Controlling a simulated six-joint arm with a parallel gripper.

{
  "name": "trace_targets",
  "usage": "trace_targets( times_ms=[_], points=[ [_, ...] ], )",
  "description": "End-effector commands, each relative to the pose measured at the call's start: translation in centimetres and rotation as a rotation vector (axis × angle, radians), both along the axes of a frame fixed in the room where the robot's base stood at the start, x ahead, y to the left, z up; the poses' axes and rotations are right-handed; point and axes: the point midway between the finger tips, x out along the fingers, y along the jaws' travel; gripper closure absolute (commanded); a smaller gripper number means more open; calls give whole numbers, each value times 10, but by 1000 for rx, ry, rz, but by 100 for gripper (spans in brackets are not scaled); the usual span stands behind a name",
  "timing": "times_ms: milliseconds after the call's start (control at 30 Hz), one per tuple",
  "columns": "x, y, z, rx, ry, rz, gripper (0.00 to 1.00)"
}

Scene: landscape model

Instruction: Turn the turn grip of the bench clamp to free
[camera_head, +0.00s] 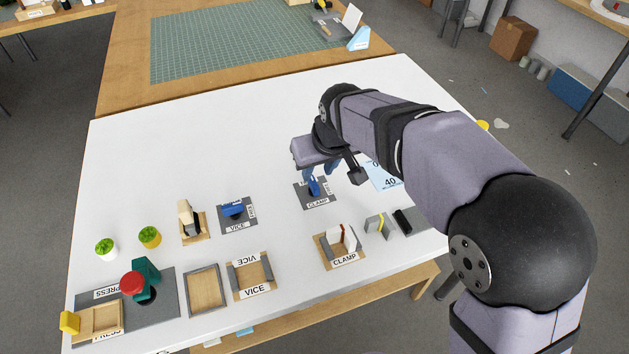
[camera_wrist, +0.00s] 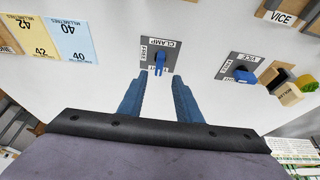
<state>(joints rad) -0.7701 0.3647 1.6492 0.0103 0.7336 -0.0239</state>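The bench clamp's turn grip is a blue handle (camera_head: 314,187) on a grey plate (camera_head: 303,202) labelled CLAMP. In the wrist view the grip (camera_wrist: 160,61) is at top centre, its long side pointing roughly toward my gripper. The word FREE is on the plate's left side there. My gripper (camera_wrist: 160,79) is open, its two blue fingers apart with nothing between them. The grip shows just beyond the gap between the fingertips, roughly centred on it. In the head view my gripper (camera_head: 318,174) is over the plate, and my wrist partly covers the fingers. I cannot tell whether they touch the grip.
A similar plate labelled VICE (camera_head: 238,221), with a blue grip, is to the left. A wooden tray marked CLAMP (camera_head: 342,263) is nearer the front. A light blue card marked 40 (camera_head: 385,181) is to the right. The white table is clear at the back left.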

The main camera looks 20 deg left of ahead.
Motion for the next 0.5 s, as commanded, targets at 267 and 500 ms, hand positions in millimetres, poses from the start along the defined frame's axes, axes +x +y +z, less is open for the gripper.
trace_targets(
  times_ms=[267, 500],
  points=[
    [7, 6, -27, -4, 3, -1, 69],
    [16, 14, -54, -3, 3, -2, 69]
  ],
)
